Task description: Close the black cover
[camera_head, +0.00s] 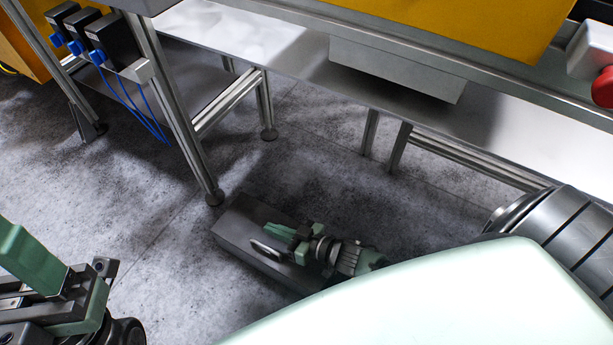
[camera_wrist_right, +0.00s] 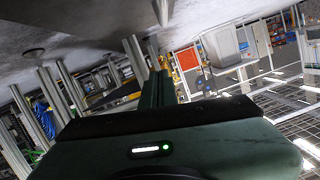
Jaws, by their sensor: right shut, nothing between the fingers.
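No thing in these frames can be surely told as the black cover. A dark grey box-like block (camera_head: 232,236) shows low in the middle of the head view; I cannot tell whether it belongs to the cover. My right gripper (camera_head: 276,231) is over this block in the picture, its fingers shut and empty. Whether it touches the block cannot be told. In the right wrist view its green fingers (camera_wrist_right: 157,80) are together, with no object between them. My left gripper (camera_head: 62,290) is at the lower left, partly cut off; its jaw state is unclear.
A metal-framed bench (camera_head: 430,62) with a white lower shelf runs across the top. A frame leg (camera_head: 180,105) stands left of centre, with black boxes (camera_head: 112,38) and blue cables beside it. The grey floor (camera_head: 150,250) is open between the left gripper and the block.

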